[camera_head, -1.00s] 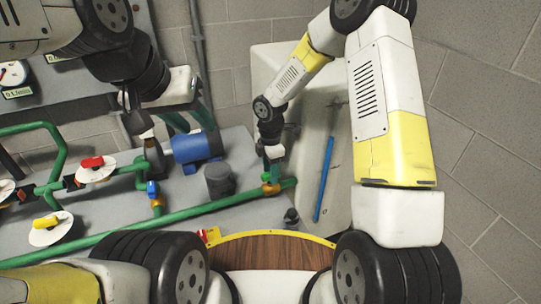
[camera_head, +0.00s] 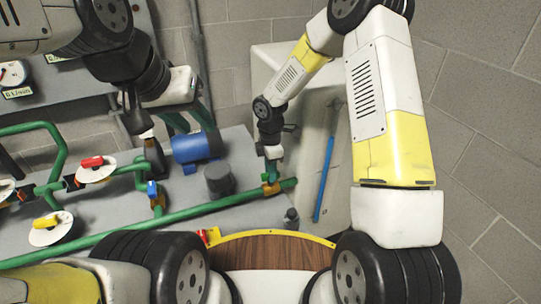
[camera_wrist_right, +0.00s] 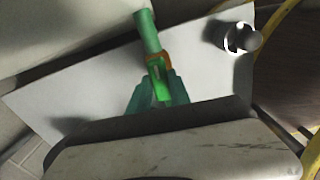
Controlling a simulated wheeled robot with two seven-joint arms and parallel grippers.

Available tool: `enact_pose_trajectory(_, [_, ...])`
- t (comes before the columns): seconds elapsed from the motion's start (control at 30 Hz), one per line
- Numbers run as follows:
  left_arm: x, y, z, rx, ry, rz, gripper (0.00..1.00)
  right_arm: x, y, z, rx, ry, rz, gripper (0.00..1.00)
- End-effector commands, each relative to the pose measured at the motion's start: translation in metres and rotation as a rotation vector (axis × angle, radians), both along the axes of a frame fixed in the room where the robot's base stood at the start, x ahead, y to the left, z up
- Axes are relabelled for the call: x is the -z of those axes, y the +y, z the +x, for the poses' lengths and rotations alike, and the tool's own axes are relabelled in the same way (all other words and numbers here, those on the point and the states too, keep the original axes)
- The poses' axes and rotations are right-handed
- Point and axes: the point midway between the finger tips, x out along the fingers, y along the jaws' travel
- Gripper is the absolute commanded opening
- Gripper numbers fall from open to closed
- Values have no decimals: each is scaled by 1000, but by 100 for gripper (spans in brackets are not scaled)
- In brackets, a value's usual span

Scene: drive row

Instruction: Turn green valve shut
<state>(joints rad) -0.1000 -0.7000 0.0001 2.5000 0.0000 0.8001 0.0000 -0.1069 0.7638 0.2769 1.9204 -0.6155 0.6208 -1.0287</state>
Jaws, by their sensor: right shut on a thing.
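The green valve is a green handle (camera_wrist_right: 157,86) on an orange-brown body (camera_wrist_right: 159,61), on a green pipe, in the right wrist view. In the head view the valve body (camera_head: 271,189) sits at the right end of the long green pipe. My right gripper (camera_wrist_right: 158,96) has its green fingers shut on the handle, one on each side. In the head view my right gripper (camera_head: 271,172) reaches down over the valve, partly hiding it. My left gripper (camera_head: 150,150) hangs above the bench near the blue-handled valve; its fingers are too unclear to tell open or shut.
Other valves have red (camera_head: 92,161), yellow (camera_head: 46,222) and blue (camera_head: 152,188) handles. A blue motor (camera_head: 197,147) and a dark cylinder (camera_head: 219,180) stand left of my right gripper. A blue rod (camera_head: 324,178) is to its right. A wood-topped surface (camera_head: 265,252) is in front.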

Motion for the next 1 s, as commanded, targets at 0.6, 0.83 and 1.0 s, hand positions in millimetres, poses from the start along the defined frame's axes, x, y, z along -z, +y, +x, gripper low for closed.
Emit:
enact_pose_trajectory(0.6, [0,0,0,0,0,0,36,-1,1,0,541,-2,0,0])
enact_pose_trajectory(0.83, [0,0,0,0,0,0,36,-1,0,1,760,-2,0,0])
enact_pose_trajectory(1.0, [0,0,0,0,0,0,36,-1,1,1,921,-3,2,0])
